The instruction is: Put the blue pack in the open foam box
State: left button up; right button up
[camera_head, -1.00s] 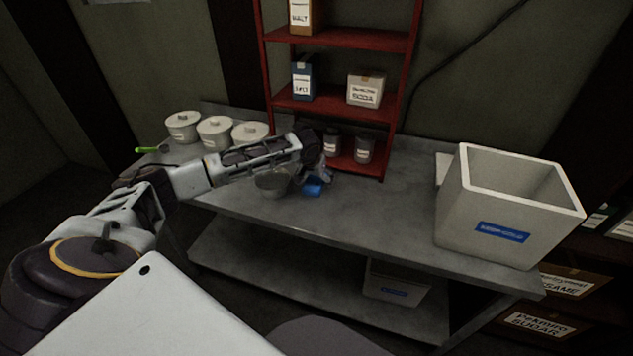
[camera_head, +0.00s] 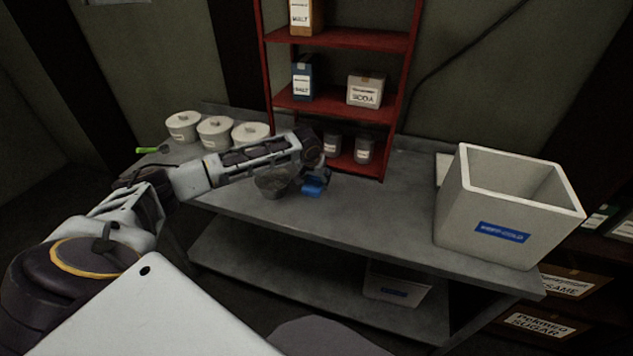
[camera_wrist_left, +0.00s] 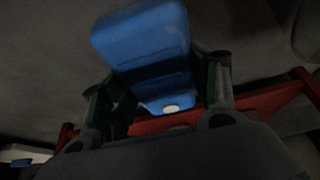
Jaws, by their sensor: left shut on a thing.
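The blue pack (camera_head: 313,190) is at my left gripper (camera_head: 318,178), over the grey table just right of a metal bowl. In the left wrist view the blue pack (camera_wrist_left: 150,50) lies between the two fingers of the left gripper (camera_wrist_left: 160,100), which is shut on it. I cannot tell whether the pack touches the table. The open foam box (camera_head: 476,196), white with a blue label, stands at the right end of the table. Its top is open and the part of its inside that shows looks empty. My right gripper is not in view.
A metal bowl (camera_head: 272,184) sits close beside the left gripper. White lidded pots (camera_head: 216,133) stand at the back left. A red shelf (camera_head: 345,100) with boxes and jars rises behind the gripper. The table (camera_head: 385,215) is clear between the pack and the foam box.

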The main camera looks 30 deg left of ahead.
aim_at(316, 178)
pick_arm(q)
jog(key=shift+r, duration=0.5)
notch_tip(316, 178, up, 8)
jog(key=shift+r, duration=0.5)
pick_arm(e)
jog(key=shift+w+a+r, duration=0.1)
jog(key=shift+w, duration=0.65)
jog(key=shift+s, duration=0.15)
